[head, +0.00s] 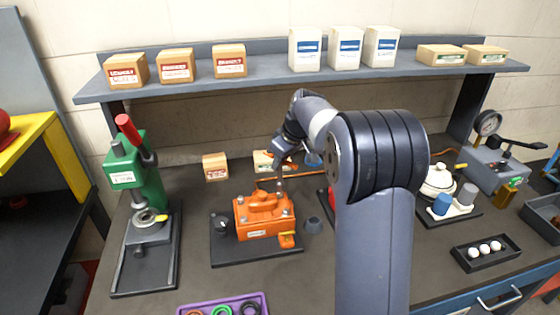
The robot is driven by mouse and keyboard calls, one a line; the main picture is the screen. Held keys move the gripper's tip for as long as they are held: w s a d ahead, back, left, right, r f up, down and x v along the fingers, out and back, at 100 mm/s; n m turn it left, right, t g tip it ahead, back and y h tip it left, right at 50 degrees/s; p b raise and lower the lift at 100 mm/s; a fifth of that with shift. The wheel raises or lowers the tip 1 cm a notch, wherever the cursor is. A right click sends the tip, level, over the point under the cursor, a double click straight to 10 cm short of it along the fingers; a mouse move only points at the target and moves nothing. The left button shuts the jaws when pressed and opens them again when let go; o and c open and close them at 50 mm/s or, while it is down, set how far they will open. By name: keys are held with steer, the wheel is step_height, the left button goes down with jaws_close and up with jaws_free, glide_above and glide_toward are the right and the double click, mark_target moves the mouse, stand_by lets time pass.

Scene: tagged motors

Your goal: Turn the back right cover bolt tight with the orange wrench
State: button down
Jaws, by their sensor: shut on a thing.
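An orange motor housing (256,231) sits on a dark base plate (226,258) in the middle of the bench, in the head view. Its raised orange cover (262,203) has small grey bolts near its corners. The back right cover bolt is beneath my gripper, and its head is too small to make out. My gripper (281,166) is above the back right corner of the cover. It is shut on the orange wrench (268,154), which shows only in part beside the jaws. Whether the wrench touches the bolt I cannot tell.
A green press (146,180) stands to the left, and a purple tray (222,308) with rings lies at the front. A shelf (270,74) with boxes spans the back. My arm hides the bench centre-right.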

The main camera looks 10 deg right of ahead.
steer(key=shift+f+b, duration=0.75)
steer(key=shift+f, duration=0.35)
